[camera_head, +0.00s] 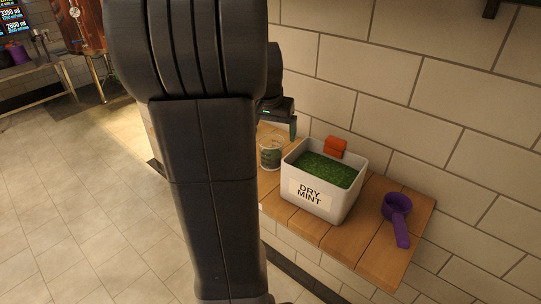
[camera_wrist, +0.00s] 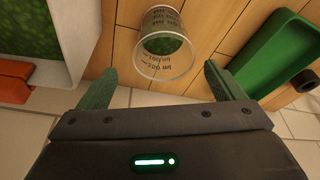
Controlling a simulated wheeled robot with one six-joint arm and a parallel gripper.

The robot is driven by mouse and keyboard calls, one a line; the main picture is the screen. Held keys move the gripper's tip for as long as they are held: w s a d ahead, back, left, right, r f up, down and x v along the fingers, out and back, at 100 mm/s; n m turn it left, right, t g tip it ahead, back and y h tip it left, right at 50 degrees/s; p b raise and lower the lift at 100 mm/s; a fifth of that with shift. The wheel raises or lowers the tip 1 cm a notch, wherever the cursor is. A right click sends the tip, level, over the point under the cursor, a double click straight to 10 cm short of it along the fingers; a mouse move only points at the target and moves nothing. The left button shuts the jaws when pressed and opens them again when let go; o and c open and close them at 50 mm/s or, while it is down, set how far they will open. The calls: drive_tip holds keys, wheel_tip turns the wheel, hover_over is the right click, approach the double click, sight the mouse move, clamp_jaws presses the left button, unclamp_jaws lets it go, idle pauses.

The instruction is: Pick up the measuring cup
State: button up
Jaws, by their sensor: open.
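The measuring cup is a clear cup with dark printed marks (camera_head: 271,153) and something green in its lower part. It stands on the wooden shelf, left of the white bin in the head view. In the wrist view the measuring cup (camera_wrist: 167,45) is upper centre, seen from above at a slant, ahead of the gap between the fingers. My gripper (camera_wrist: 160,70) is open with green fingers apart and nothing held. In the head view my gripper (camera_head: 280,118) is above the cup, partly hidden by my arm.
A white bin labelled DRY MINT (camera_head: 321,199), full of green mint, stands beside the cup, with an orange thing (camera_head: 335,147) behind it. A purple scoop (camera_head: 398,214) lies at the shelf's right end. A green tray (camera_wrist: 275,55) lies right of the cup. A tiled wall backs the shelf (camera_head: 376,247).

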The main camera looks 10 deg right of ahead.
sight(272, 144)
drive_tip(key=shift+a+x, duration=0.2)
drive_tip(key=shift+x, duration=1.25)
drive_tip(key=shift+a+x, duration=0.15)
drive_tip(key=shift+x, duration=1.35)
drive_tip(key=c, duration=1.1)
